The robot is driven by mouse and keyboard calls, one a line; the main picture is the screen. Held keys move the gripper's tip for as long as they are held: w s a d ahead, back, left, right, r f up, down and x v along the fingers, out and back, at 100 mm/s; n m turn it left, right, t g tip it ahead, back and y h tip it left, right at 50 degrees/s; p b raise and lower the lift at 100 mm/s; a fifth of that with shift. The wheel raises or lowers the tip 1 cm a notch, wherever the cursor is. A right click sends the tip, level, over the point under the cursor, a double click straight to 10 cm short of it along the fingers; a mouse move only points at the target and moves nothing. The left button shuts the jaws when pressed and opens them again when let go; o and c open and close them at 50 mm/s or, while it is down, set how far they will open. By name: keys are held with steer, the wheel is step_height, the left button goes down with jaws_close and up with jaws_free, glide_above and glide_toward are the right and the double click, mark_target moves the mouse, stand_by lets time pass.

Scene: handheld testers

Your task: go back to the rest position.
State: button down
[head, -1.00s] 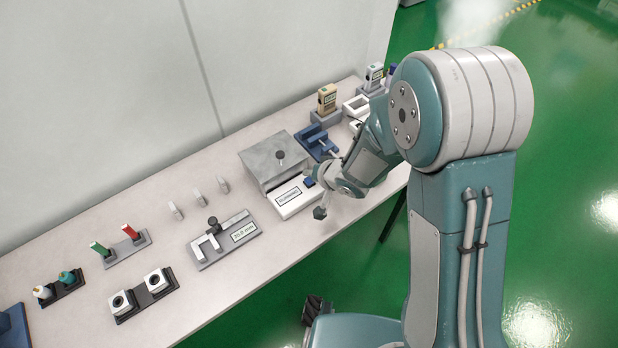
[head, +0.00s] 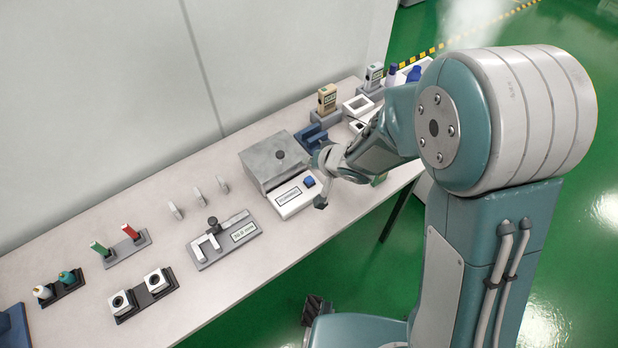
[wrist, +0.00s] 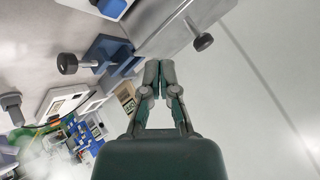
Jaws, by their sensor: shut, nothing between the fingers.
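My gripper (wrist: 160,80) is shut and empty in the wrist view, its two fingertips together. In the head view my gripper (head: 321,180) hangs above the bench beside the right edge of a grey metal box with a black knob (head: 275,160).
The bench (head: 230,300) holds a caliper-like tester (head: 222,240), red and green handled tools (head: 118,245), two white cube units (head: 145,295) and a blue vise (head: 312,138). A wall (head: 100,90) runs behind.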

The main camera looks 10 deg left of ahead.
stand_by(0.6)
steer(key=d+r+m+t+h, duration=0.2)
steer(key=d+r+t+h, duration=0.3)
steer(key=d+r, duration=1.15)
steer(key=s+d+r+g+h, duration=0.1)
steer(key=s+d+r+g, duration=0.1)
steer(key=s+d, duration=0.3)
steer(key=s+d+r+g+h, duration=0.1)
steer(key=s+d, duration=0.4)
steer(key=s, duration=0.9)
step_height(320, 180, up, 2)
steer(key=shift+s+d+r+g+h, duration=0.2)
steer(key=shift+d+g+h, duration=0.1)
steer(key=shift+g, duration=0.5)
